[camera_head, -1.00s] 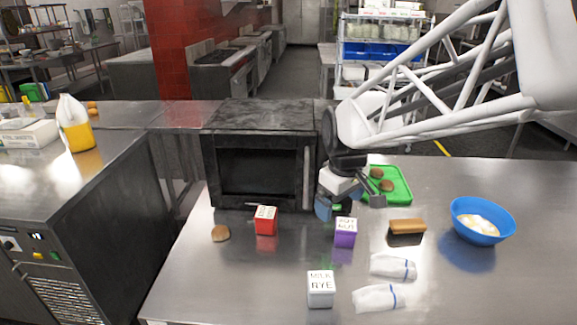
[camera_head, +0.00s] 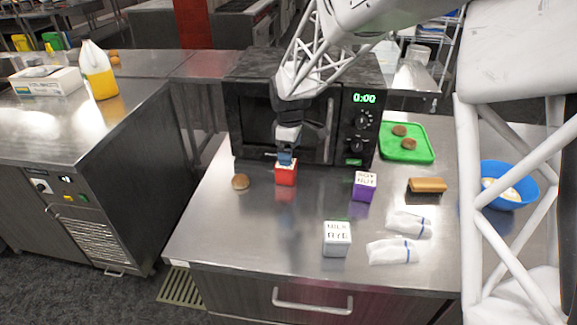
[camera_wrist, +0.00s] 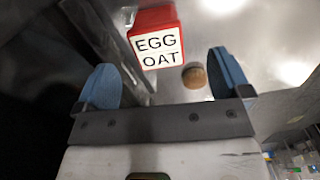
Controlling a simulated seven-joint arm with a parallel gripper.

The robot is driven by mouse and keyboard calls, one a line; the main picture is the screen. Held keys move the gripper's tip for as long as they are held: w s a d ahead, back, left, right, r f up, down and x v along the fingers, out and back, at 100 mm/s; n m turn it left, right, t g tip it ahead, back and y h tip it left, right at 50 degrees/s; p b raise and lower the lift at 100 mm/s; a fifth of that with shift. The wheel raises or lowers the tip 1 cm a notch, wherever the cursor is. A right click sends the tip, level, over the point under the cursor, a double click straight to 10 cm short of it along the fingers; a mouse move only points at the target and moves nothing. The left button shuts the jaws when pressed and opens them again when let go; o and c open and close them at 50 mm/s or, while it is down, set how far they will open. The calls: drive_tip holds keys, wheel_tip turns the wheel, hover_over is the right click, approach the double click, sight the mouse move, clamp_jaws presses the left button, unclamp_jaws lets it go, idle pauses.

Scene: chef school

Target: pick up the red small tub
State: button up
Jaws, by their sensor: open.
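The red small tub (camera_head: 286,177) stands on the steel table just in front of the microwave. Its white label reading "EGG OAT" shows in the wrist view, where the tub (camera_wrist: 157,38) sits beyond and between my fingertips, near the top edge. My gripper (camera_head: 286,158) is right above and behind the tub in the head view and hides part of its top. In the wrist view the two blue fingers of my gripper (camera_wrist: 168,80) are apart with nothing between them. I cannot tell whether a finger touches the tub.
The black microwave (camera_head: 250,112) stands close behind the tub. A brown bun (camera_head: 240,182) lies to its left, and a purple tub (camera_head: 364,187) to its right. A white tub (camera_head: 337,239) and rolled cloths (camera_head: 393,251) are nearer the front. The table front left is clear.

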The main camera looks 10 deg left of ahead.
sight(286, 169)
drive_tip(key=shift+w+a+f, duration=0.25)
drive_tip(key=shift+a+f, duration=0.15)
drive_tip(key=shift+a, duration=0.05)
drive_tip(key=shift+f, duration=1.25)
drive_tip(key=shift+a+f, duration=0.15)
drive_tip(key=shift+f, duration=2.5)
drive_tip(key=c, duration=1.1)
